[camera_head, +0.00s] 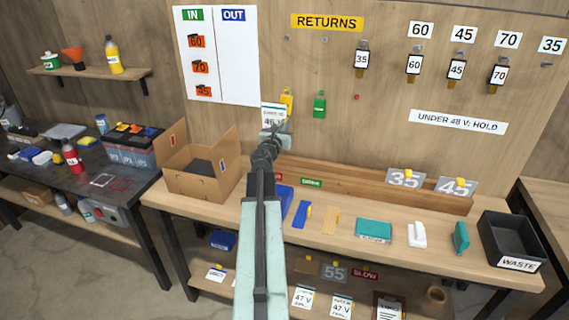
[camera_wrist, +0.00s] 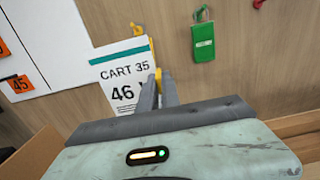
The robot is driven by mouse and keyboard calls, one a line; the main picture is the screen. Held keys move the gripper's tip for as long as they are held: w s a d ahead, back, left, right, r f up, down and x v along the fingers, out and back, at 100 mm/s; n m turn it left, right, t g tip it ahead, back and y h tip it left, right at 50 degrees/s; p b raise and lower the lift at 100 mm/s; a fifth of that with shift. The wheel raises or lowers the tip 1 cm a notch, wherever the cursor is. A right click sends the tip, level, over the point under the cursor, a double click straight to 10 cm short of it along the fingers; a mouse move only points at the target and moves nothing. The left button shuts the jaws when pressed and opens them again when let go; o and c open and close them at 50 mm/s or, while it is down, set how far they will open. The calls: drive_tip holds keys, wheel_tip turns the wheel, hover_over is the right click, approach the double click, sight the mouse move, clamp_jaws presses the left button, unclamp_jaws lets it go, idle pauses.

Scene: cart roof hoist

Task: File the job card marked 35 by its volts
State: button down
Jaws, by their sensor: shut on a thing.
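My gripper (camera_head: 277,127) is raised in front of the back wall, above the bench. It is shut on the job card (camera_head: 272,113), a white card with a green top band. In the wrist view the card (camera_wrist: 122,76) reads "CART 35" and "46 V", with its lower edge cut off by my gripper (camera_wrist: 160,88). The card is tilted and appears just left of the fingers. A yellow piece shows at the fingertips; I cannot tell whether it belongs to the card. The sign "UNDER 48 V: HOLD" (camera_head: 458,122) is on the wall at right.
An open cardboard box (camera_head: 200,183) stands left on the bench. A black waste bin (camera_head: 508,240) stands at right.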

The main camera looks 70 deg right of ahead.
drive_tip(key=b, duration=0.3)
hover_over(284, 161)
drive_tip(key=s+a, duration=0.1)
drive_tip(key=a, duration=0.3)
wheel_tip(284, 161, down, 7)
drive_tip(key=shift+s+y, duration=0.2)
drive_tip(key=shift+y, duration=0.1)
wheel_tip(284, 161, down, 6)
drive_tip(key=b, duration=0.6)
drive_tip(key=shift+a, duration=0.1)
drive_tip(key=shift+f+b, duration=1.45)
drive_tip(key=shift+b, duration=0.1)
drive_tip(key=c, duration=1)
unclamp_jaws()
